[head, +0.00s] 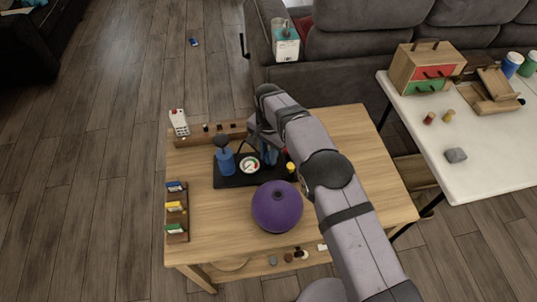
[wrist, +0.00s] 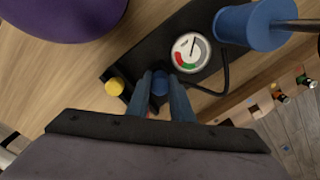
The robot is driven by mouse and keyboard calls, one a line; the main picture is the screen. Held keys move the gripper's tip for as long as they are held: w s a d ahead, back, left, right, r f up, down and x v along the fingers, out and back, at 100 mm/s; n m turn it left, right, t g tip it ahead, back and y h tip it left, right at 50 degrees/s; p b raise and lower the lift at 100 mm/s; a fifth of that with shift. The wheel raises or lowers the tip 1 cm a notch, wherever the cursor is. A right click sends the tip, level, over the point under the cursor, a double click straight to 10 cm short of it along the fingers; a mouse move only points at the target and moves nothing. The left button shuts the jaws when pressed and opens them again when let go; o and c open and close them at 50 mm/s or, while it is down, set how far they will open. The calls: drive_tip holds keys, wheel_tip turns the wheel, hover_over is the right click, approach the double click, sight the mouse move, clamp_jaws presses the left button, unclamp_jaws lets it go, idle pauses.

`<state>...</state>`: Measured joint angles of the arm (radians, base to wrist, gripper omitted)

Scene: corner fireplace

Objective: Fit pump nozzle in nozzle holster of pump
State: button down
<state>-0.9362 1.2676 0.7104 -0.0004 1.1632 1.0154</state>
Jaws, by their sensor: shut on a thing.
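The pump has a black base (head: 232,181), a blue cylinder (head: 225,161) with a dark handle on top, and a round gauge (head: 249,165). In the wrist view the gauge (wrist: 190,53) and blue cylinder (wrist: 247,27) lie beyond my fingers. My gripper (head: 268,156) is low over the right part of the base. In the wrist view my gripper (wrist: 160,92) is shut on a small blue piece, the pump nozzle (wrist: 160,83). A black hose shows near the gauge. The fingers hide most of the nozzle, and I cannot make out the holster or whether they touch.
A yellow knob (head: 290,167) stands at the base's right end. A purple ball (head: 277,206) sits just in front of the pump. A wooden rack (head: 210,134) is behind, a card holder (head: 176,212) at the left. The table's right side (head: 375,180) is clear.

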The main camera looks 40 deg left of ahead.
drive_tip(key=shift+f, duration=0.15)
drive_tip(key=c, duration=1.5)
unclamp_jaws()
drive_tip(key=shift+r+b, duration=0.9)
drive_tip(key=shift+r, duration=2.75)
